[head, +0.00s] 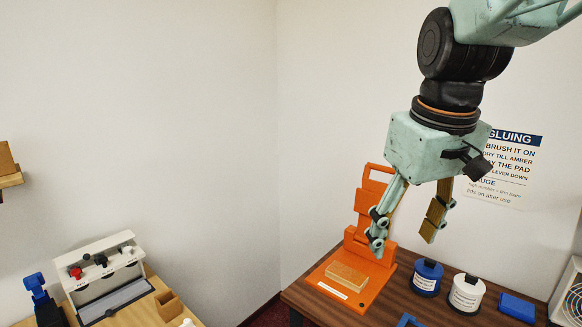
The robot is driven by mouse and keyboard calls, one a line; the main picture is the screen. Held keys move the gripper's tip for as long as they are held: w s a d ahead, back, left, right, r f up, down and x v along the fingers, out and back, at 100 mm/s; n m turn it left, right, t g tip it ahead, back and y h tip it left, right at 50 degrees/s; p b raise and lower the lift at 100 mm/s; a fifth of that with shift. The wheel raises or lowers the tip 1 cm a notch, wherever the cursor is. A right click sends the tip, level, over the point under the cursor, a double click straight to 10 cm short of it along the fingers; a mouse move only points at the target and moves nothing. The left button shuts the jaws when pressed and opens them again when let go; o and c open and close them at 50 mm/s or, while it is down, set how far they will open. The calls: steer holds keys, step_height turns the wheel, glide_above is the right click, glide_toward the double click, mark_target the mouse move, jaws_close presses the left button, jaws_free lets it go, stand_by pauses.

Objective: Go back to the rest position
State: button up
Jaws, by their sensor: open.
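My gripper (405,232) hangs in the right half of the head view with its fingers pointing down. Its fingers are spread, and nothing is between them. It is above the dark wooden table, in front of the upright part of an orange lever press (384,278). A tan block (347,276) lies on the base of the orange press, below and left of my gripper, and the fingers appear clear of it.
A blue jar (427,277) and a white jar (466,293) stand right of the press, near a blue box (517,308). A fan (573,300) is at the right edge. A gluing poster (512,165) hangs behind.

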steer(key=s+f+m+t+b, duration=0.1)
steer(key=s+f+m+b, duration=0.1)
steer(key=s, duration=2)
steer(key=shift+s+f+m, duration=0.25)
steer(key=shift+f+m, duration=0.15)
steer(key=shift+m, duration=0.2)
step_height(320, 180, down, 13)
steer(key=b, duration=1.3)
steer(key=shift+f, duration=0.15)
steer(key=shift+c, duration=0.9)
